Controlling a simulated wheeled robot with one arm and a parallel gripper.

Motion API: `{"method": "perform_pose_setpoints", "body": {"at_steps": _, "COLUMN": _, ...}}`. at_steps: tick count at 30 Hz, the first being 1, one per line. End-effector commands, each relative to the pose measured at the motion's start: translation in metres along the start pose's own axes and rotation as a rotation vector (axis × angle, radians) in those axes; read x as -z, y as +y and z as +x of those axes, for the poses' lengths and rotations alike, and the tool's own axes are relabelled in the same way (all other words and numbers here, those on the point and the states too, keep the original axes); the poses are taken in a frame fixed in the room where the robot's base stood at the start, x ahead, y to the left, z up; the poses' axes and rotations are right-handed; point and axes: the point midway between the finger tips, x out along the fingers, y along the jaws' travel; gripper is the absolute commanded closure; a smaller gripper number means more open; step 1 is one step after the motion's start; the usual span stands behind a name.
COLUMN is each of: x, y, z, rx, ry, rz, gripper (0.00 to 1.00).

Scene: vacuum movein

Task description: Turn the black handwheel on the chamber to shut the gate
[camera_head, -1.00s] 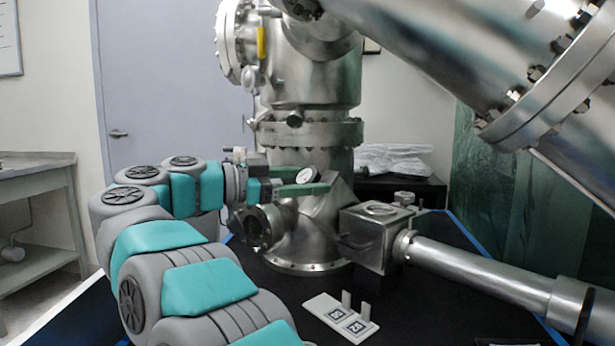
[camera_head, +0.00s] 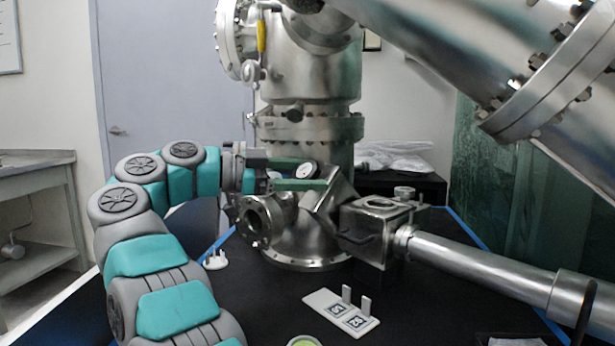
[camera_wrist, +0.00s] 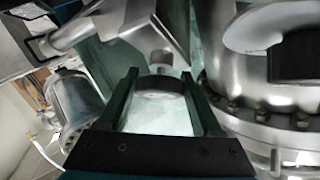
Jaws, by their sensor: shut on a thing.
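My gripper (camera_head: 318,177) has its two green fingers at the chamber, left of and above the box-shaped port. Between the fingers is a small round wheel (camera_head: 305,171) with a dark rim and a pale face in the head view. In the wrist view the fingers (camera_wrist: 163,80) stand on either side of this dark round wheel (camera_wrist: 160,87), shut on its rim; I take it as the black handwheel. A grey knob shows just beyond it. The steel chamber (camera_head: 310,80) rises behind. The gate itself is not visible.
An open round flange (camera_head: 254,220) sits just below my gripper. A box-shaped port (camera_head: 375,230) with a long tube lies to the right. A white plate with upright tabs (camera_head: 330,305) and a small white pronged piece (camera_head: 215,261) rest on the black tabletop. A large steel tube hangs at upper right.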

Motion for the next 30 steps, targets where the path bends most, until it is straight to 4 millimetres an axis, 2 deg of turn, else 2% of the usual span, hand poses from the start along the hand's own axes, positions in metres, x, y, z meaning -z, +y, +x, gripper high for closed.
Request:
{"method": "perform_pose_setpoints", "body": {"at_steps": 17, "x": 0.0006, "y": -0.0003, "z": -0.0004, "rx": -0.004, "ry": 0.0, "rz": 0.007, "gripper": 0.89}}
{"method": "perform_pose_setpoints", "body": {"at_steps": 18, "x": 0.0006, "y": -0.0003, "z": -0.0005, "rx": -0.004, "ry": 0.0, "rz": 0.007, "gripper": 0.3}}
{"method": "perform_pose_setpoints", "body": {"at_steps": 25, "x": 0.0003, "y": -0.0002, "z": -0.0002, "rx": -0.004, "ry": 0.0, "rz": 0.006, "gripper": 0.04}}
{"method": "perform_pose_setpoints", "body": {"at_steps": 30, "x": 0.0001, "y": -0.0002, "z": -0.0001, "rx": -0.005, "ry": 0.0, "rz": 0.006, "gripper": 0.04}}
